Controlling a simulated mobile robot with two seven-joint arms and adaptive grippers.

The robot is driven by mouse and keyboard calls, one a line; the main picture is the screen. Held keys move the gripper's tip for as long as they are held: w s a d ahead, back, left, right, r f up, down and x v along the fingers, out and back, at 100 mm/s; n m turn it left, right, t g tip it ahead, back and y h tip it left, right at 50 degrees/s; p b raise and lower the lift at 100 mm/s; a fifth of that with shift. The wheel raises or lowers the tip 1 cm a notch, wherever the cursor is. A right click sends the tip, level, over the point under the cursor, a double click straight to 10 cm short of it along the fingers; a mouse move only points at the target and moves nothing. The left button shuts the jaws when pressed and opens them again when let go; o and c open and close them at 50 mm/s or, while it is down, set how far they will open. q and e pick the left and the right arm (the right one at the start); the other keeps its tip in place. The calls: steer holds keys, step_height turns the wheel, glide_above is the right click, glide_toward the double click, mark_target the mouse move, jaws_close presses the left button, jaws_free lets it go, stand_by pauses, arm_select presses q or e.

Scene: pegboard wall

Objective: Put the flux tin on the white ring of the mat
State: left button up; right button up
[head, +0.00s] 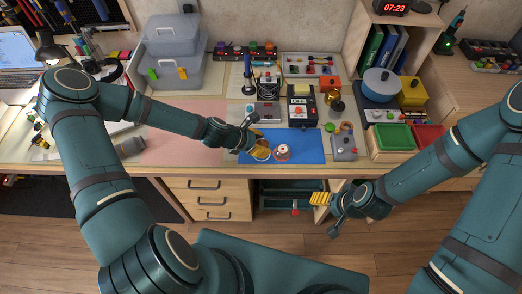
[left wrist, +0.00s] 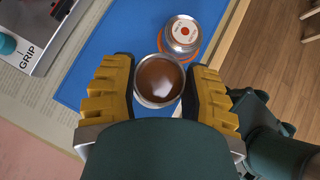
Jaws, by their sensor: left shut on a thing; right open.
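My left gripper (head: 259,143) is over the left part of the blue mat (head: 312,148), shut on an open round metal tin with brown contents (left wrist: 158,78). In the left wrist view the tin sits between the two yellow finger pads. In the head view the fingers partly hide the tin (head: 262,154). Another silver tin with a white and red label (head: 281,151) stands on an orange ring just right of it, also seen in the left wrist view (left wrist: 183,32). I cannot make out the white ring. My right gripper (head: 327,213) is open and empty, in front of the bench.
A grey box with a knob (head: 344,146) stands right of the mat. A black device with an OFF label (head: 302,105) stands behind it. Green (head: 394,137) and red trays are further right. The mat's right part is clear.

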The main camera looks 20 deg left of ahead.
arm_select(q)
steer(key=shift+f+b, duration=0.3)
steer(key=shift+f, duration=1.55)
steer(key=shift+f, duration=0.1)
steer(key=o, duration=1.1)
